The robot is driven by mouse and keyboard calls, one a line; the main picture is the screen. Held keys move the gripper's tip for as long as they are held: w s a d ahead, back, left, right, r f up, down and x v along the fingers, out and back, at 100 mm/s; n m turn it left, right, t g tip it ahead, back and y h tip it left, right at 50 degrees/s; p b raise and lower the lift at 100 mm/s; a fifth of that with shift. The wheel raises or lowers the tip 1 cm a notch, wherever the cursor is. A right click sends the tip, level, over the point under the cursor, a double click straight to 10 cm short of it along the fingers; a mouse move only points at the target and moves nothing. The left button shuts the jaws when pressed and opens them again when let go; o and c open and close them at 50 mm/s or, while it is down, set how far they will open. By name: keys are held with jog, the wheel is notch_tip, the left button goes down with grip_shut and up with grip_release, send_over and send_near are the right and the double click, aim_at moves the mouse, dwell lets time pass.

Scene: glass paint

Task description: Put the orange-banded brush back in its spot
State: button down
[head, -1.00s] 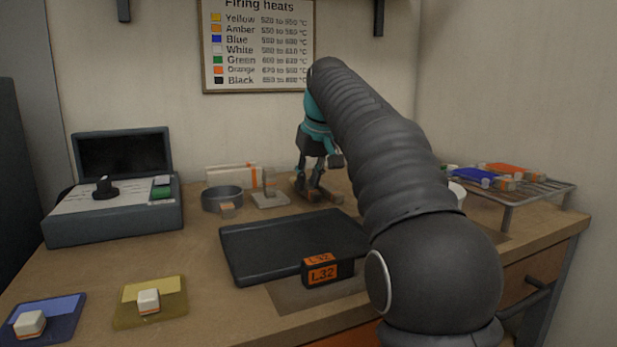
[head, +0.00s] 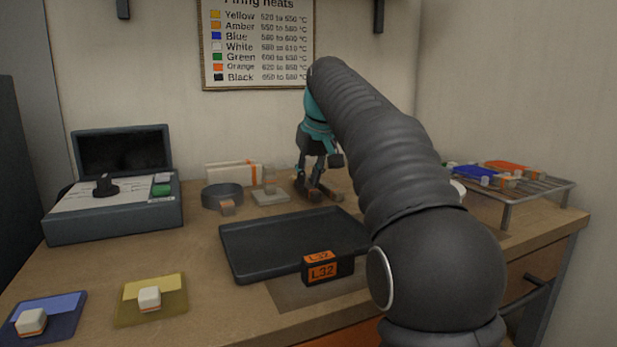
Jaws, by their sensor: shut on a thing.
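My gripper (head: 318,190) points down at the back middle of the bench, beyond the black tray. Its fingers are low, close to small brown wooden pieces (head: 329,193) on the bench. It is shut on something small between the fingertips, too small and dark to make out. I cannot clearly see the orange-banded brush or its band; the fingers and arm cover part of that area. A small pale stand (head: 270,197) with an upright part is just left of the gripper.
The black tray (head: 290,240) lies in front, with an L32 block (head: 322,268) at its edge. A round grey dish (head: 222,195), a white orange-striped box (head: 228,175) and a control box (head: 115,215) stand left. A wire rack (head: 545,189) with coloured plates is right.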

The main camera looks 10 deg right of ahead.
jog(key=shift+f, duration=0.25)
dwell(0.3)
jog(key=c, duration=0.9)
grip_release()
jog(key=shift+c, duration=0.2)
